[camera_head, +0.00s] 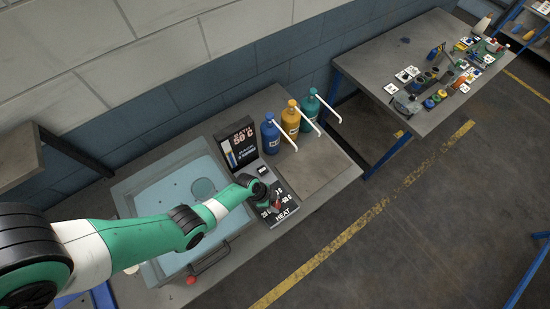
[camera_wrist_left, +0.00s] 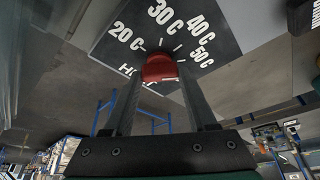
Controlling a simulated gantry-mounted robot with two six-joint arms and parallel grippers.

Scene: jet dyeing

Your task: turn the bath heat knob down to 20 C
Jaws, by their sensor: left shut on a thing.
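The red heat knob (camera_wrist_left: 160,68) sits on the black dial panel (camera_wrist_left: 228,45), which is marked 20 C, 30 C, 40 C and 50 C in the left wrist view. My left gripper (camera_wrist_left: 159,78) is shut on the knob, one finger on each side. Which mark the knob points to is not clear. In the head view my left gripper (camera_head: 268,205) reaches down onto the HEAT panel (camera_head: 286,217) and hides most of the knob. The bath display (camera_head: 238,143) behind it seems to read 50 C. My right gripper is not in view.
The bath basin (camera_head: 150,190) lies left of the panel, under my left arm. Blue (camera_head: 270,135), yellow (camera_head: 290,120) and teal (camera_head: 309,108) bottles with pump spouts stand behind the panel. A second table (camera_head: 370,60) with small items stands at the right.

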